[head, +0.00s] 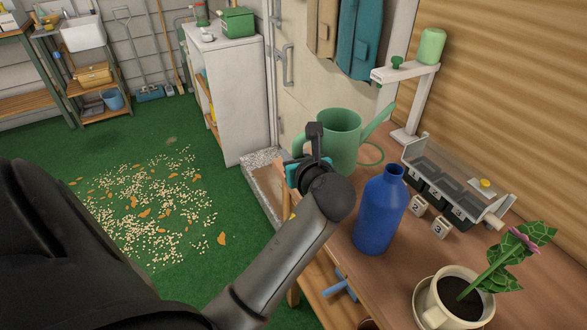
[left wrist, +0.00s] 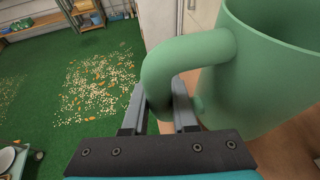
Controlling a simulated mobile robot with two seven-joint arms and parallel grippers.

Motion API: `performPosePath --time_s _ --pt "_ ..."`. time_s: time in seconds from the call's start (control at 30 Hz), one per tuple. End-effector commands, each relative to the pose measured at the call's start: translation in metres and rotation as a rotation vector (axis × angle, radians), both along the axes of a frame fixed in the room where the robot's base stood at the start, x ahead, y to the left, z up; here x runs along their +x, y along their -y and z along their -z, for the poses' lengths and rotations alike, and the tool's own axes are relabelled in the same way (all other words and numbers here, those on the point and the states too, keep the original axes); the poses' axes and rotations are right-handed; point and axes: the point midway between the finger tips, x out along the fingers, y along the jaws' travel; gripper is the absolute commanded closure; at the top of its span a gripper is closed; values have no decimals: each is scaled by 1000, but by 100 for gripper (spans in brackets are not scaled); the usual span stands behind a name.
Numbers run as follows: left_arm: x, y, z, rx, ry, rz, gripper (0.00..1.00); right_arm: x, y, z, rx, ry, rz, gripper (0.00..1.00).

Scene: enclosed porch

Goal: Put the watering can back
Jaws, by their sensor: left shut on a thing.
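The green watering can (head: 343,140) is at the far end of the wooden bench (head: 390,290), its spout pointing up to the right. My left gripper (head: 313,145) is at the can's left side. In the left wrist view, the gripper (left wrist: 158,108) has its two fingers on either side of the can's thick handle (left wrist: 180,55) and is shut on it. The can's body (left wrist: 265,75) fills the right of that view. Its base is partly hidden, so I cannot tell whether it touches the bench. My right gripper is not in view.
A blue bottle (head: 380,212) stands close beside my left arm. A potted plant (head: 456,298), number blocks (head: 440,228) and a grey tray (head: 465,192) are on the bench. A thin green ring (head: 377,155) shows behind the can. Pale bits (head: 150,205) litter the green floor.

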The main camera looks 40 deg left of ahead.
Motion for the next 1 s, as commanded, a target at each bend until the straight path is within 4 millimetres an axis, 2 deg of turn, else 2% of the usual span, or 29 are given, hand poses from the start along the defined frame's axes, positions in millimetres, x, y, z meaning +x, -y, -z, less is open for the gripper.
performPosePath --time_s 0.3,0.67,0.7,0.93,1.0 --pt "0 0 35 1 -1 0 100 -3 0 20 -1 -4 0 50" --pt "0 0 36 1 0 1 100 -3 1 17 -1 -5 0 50" --pt "0 0 37 1 -2 1 71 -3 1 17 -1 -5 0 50" --pt "0 0 37 1 -2 1 45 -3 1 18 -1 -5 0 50" --pt "0 0 37 1 -2 1 44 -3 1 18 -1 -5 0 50"
